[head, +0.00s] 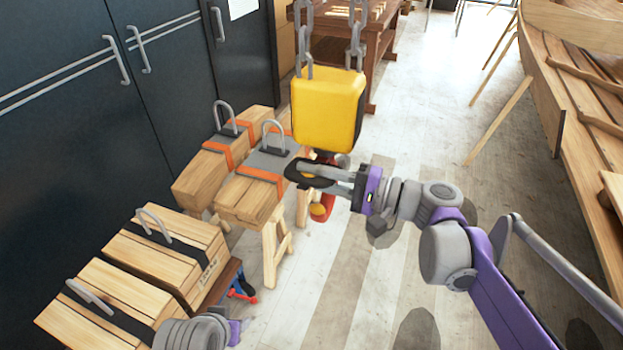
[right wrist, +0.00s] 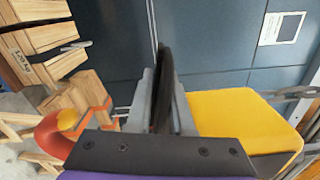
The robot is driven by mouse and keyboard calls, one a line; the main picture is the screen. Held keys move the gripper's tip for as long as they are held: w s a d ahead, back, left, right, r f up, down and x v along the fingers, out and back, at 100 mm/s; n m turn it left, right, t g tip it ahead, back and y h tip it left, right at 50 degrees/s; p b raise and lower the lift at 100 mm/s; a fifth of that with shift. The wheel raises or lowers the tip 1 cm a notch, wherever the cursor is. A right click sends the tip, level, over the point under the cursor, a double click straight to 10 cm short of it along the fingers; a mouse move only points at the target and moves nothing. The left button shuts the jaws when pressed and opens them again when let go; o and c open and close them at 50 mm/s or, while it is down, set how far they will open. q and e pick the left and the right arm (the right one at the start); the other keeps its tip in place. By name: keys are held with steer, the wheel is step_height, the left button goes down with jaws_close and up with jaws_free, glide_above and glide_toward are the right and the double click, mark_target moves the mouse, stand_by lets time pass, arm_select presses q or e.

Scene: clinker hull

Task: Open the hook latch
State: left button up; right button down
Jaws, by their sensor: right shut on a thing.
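A yellow hoist block (head: 328,112) hangs on chains in the head view and is also at the right of the right wrist view (right wrist: 243,118). Below it is a red and orange hook (head: 320,210), also at the lower left of the right wrist view (right wrist: 58,133). My right gripper (head: 308,172) is shut on a thin black part (right wrist: 161,88) between the block and the hook. I cannot tell whether this part is the latch. The fingers hide part of the hook, so the latch's state is not clear. My left gripper's fingers are out of view.
Wooden crates with metal handles (head: 240,195) stand on trestles (head: 277,243) behind and left of the hook. More crates (head: 165,255) are at the lower left. Dark cabinets (head: 70,130) line the left.

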steer(key=shift+w+r+m, duration=0.2)
steer(key=shift+r+m, duration=0.35)
steer(key=shift+m, duration=0.35)
steer(key=shift+d, duration=0.1)
steer(key=c, duration=0.9)
jaws_free()
steer(key=shift+c, duration=0.2)
steer(key=b+v, duration=0.1)
steer(key=v, duration=0.9)
steer(key=shift+s+d, duration=0.15)
steer(key=shift+d, duration=0.25)
